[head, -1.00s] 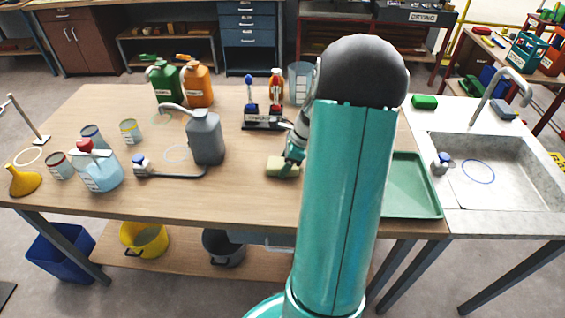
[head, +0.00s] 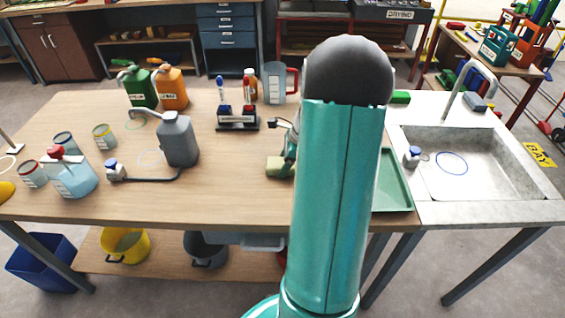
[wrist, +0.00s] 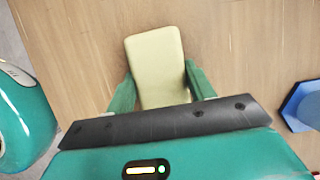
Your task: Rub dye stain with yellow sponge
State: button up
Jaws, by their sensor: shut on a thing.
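The yellow sponge (head: 278,167) is a pale yellow block at the middle of the wooden table. It also shows large in the wrist view (wrist: 155,60), between two green fingers. My gripper (wrist: 158,72) is shut on the sponge, one finger at each side. In the head view my gripper (head: 289,158) is partly hidden behind my arm. The sponge is at or just above the table top; I cannot tell whether it touches. I cannot make out a dye stain in either view; my arm and the sponge cover part of the table.
A grey jug (head: 178,140) and a rack (head: 238,121) stand left of the sponge. A green tray (head: 396,185) lies to the right, beside the sink (head: 470,165). A clear jug (head: 277,85) stands behind. Bare wood (head: 225,180) shows left of the sponge.

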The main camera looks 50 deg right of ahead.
jog(key=shift+s+d, duration=0.45)
jog(key=shift+s, duration=0.05)
jog(key=shift+w+r, duration=0.2)
jog(key=shift+r, duration=0.9)
jog(key=shift+s+r, duration=0.1)
jog(key=shift+r, duration=2.85)
jog(key=shift+s+a, duration=0.1)
jog(key=shift+a, duration=0.1)
